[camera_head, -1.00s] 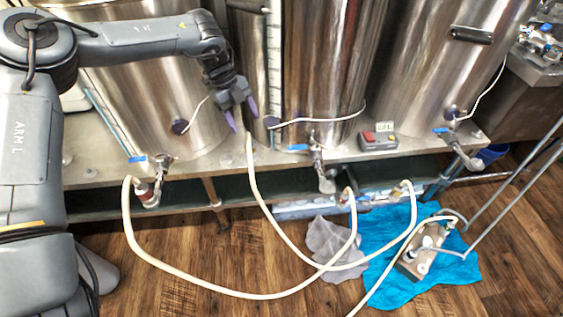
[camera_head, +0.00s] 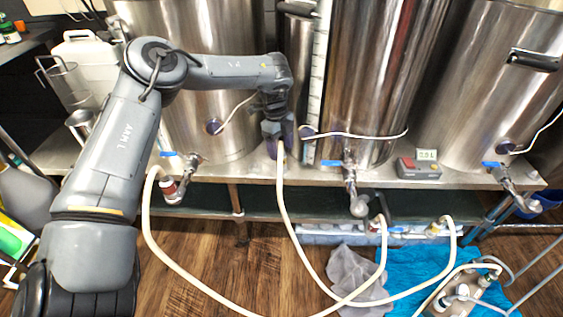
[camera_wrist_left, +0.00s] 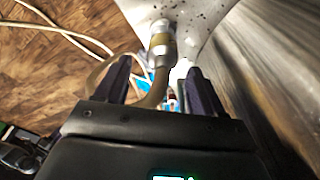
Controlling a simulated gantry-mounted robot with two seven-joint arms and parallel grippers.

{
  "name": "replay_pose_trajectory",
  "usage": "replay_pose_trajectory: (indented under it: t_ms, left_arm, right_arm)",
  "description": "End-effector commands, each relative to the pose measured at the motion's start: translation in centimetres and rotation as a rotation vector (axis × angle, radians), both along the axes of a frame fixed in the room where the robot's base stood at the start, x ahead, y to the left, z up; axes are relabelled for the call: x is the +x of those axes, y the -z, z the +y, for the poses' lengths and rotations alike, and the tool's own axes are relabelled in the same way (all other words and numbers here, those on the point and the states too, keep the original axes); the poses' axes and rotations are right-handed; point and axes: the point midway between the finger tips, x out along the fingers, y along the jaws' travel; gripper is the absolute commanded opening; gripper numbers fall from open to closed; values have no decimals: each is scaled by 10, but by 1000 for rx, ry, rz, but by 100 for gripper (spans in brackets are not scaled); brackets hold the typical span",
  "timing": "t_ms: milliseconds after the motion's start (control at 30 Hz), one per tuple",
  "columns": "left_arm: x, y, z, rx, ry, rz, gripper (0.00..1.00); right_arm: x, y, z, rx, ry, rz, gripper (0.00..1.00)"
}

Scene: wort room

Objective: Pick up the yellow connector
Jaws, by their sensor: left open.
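A yellowish connector (camera_wrist_left: 160,46) on the end of a cream hose (camera_wrist_left: 153,88) shows in the left wrist view, just beyond the fingertips. In the head view this hose (camera_head: 281,195) rises to my left gripper (camera_head: 281,150), which hides most of its upper end. My left gripper also shows in the left wrist view (camera_wrist_left: 160,78). Its two dark purple fingers are apart, with the hose between them. I cannot tell whether either finger touches it. My right gripper is in neither view.
Steel tanks (camera_head: 385,70) stand close behind the gripper on a metal shelf (camera_head: 255,172). Taps with blue handles stick out, one (camera_head: 182,172) left and one (camera_head: 350,175) right of the gripper. A red-grey box (camera_head: 418,168) sits on the shelf. Hoses cross the floor by a blue cloth (camera_head: 405,262).

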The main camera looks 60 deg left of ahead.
Motion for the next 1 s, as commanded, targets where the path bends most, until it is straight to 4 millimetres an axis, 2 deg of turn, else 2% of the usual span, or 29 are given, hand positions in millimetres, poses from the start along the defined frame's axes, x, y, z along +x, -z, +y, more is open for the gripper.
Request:
replay_pose_trajectory:
  t_ms: [33,300,600,1000]
  left_arm:
    - [0,12,1,0,-1,2,68]
    - [2,42,-1,-1,-1,2,68]
    - [3,43,-1,0,0,1,67]
    - [3,43,-1,0,0,1,6]
  right_arm:
    - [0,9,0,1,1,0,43]
    - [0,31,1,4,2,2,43]
    - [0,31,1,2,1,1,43]
    - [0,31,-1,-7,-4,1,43]
